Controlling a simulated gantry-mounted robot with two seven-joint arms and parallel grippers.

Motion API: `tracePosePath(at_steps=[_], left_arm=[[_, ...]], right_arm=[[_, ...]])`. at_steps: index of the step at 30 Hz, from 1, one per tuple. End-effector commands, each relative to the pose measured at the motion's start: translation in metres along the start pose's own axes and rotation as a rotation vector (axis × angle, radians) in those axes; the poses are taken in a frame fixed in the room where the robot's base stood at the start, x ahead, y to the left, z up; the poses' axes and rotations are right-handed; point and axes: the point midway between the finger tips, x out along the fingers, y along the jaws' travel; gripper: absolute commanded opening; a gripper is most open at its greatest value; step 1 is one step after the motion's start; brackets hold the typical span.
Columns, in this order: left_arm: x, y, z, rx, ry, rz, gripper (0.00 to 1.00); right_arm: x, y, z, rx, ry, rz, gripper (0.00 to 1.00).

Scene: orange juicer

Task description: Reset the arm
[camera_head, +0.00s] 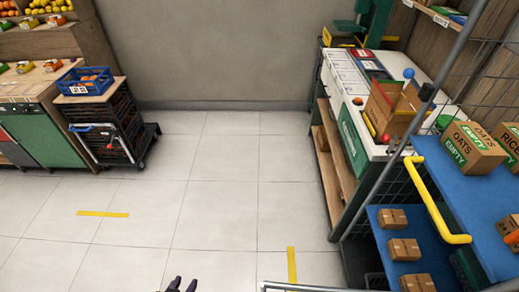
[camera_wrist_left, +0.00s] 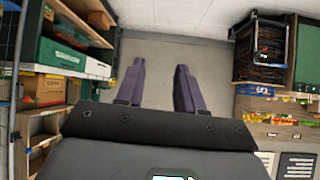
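My right gripper is in neither view.
A green counter (camera_head: 349,134) with a cardboard box (camera_head: 391,108) stands at the right. A blue-shelved cart (camera_head: 487,205) with oats boxes is in the right foreground. A blue crate (camera_head: 85,86) tops a dark stack at the left. The middle tiled floor (camera_head: 217,210) is clear.

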Motion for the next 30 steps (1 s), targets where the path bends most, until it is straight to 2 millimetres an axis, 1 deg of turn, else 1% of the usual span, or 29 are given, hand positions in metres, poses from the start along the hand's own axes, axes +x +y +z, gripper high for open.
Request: tracePosePath(at_steps=[1,3,8,11,12,13,17,23,30], left_arm=[[-0.009,-0.004,0.004,0.008,-0.07,0.002,0.37],[-0.022,-0.007,0.015,0.016,-0.174,0.006,0.37],[-0.048,-0.005,0.044,0.033,-0.397,0.02,0.37],[-0.061,-0.004,0.07,0.037,-0.551,0.022,0.37],[-0.071,-0.005,0.07,0.025,-0.591,0.019,0.37],[-0.08,-0.005,0.056,0.026,-0.582,0.019,0.37],[-0.1,-0.006,0.031,0.026,-0.579,0.02,0.37],[-0.138,-0.008,-0.016,0.026,-0.579,0.02,0.37],[-0.191,-0.011,-0.082,0.026,-0.579,0.02,0.37]], right_arm=[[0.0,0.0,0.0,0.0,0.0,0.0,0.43],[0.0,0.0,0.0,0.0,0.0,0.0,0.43],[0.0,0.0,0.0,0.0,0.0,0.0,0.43],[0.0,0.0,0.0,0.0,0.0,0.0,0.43],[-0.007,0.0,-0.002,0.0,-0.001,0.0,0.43],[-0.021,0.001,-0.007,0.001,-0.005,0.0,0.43],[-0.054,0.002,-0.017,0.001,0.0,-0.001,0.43],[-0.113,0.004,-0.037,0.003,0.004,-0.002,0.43],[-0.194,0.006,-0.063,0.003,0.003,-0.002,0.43]])
